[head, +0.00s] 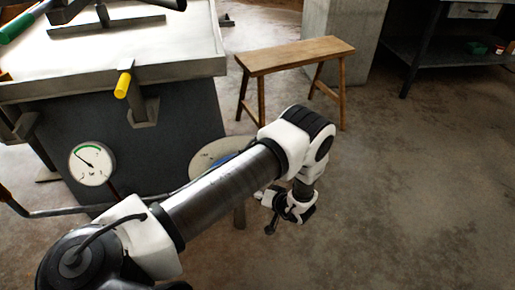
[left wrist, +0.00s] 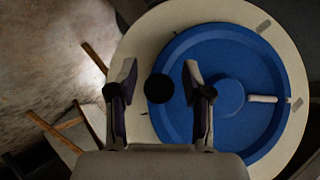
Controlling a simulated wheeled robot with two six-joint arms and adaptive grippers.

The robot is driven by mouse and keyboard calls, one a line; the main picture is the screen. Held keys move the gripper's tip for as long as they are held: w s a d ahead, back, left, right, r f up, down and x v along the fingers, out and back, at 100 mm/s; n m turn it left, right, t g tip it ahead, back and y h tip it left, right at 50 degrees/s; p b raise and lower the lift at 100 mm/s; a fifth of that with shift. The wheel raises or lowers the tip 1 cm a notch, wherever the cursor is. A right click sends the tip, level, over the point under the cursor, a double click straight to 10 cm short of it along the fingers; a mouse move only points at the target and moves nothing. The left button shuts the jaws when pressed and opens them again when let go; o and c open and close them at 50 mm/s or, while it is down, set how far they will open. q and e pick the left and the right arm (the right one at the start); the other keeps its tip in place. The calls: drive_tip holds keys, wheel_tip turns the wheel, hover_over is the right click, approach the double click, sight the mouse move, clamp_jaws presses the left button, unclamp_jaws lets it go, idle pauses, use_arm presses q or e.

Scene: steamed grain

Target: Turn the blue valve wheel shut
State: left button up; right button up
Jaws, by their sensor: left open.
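The blue valve wheel (left wrist: 218,50) fills the right of the left wrist view, seen face-on. It has a raised hub (left wrist: 229,96), a white pointer bar (left wrist: 262,99) to the right of the hub, and a dark round knob (left wrist: 158,88) near its left rim. It lies over a pale round plate (left wrist: 133,42) with grey marks. My left gripper (left wrist: 160,78) is open, its fingers either side of the knob in this view; I cannot tell their height above it. In the head view, my left arm hides most of the wheel (head: 223,158), and the gripper (head: 270,216) hangs beyond it.
A grey box-like station (head: 175,135) with a yellow-handled lever (head: 123,85) stands at left. A round gauge (head: 91,163) is in front of it. A wooden bench (head: 295,56) stands behind the wheel. Floor at right is clear.

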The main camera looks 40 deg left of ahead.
use_arm(q)
drive_tip(key=v, duration=1.2)
drive_tip(key=shift+f, duration=0.1)
drive_tip(key=s+a+f+m+h, duration=0.1)
drive_tip(key=s+a+f+m, duration=0.25)
drive_tip(key=s+a, duration=0.55)
drive_tip(key=s+d+f+m+g+h, duration=0.15)
drive_tip(key=s+d+m+h, duration=0.25)
drive_tip(key=s+d+h, duration=0.9)
wheel_tip(320, 180, up, 22)
drive_tip(key=s+a+n+y+p, duration=0.1)
drive_tip(key=y+p, duration=0.1)
drive_tip(key=p, duration=1.9)
drive_tip(key=shift+s+a+y+p, duration=0.2)
drive_tip(key=shift+a+y+p, duration=0.05)
drive_tip(key=shift+y+p, duration=0.15)
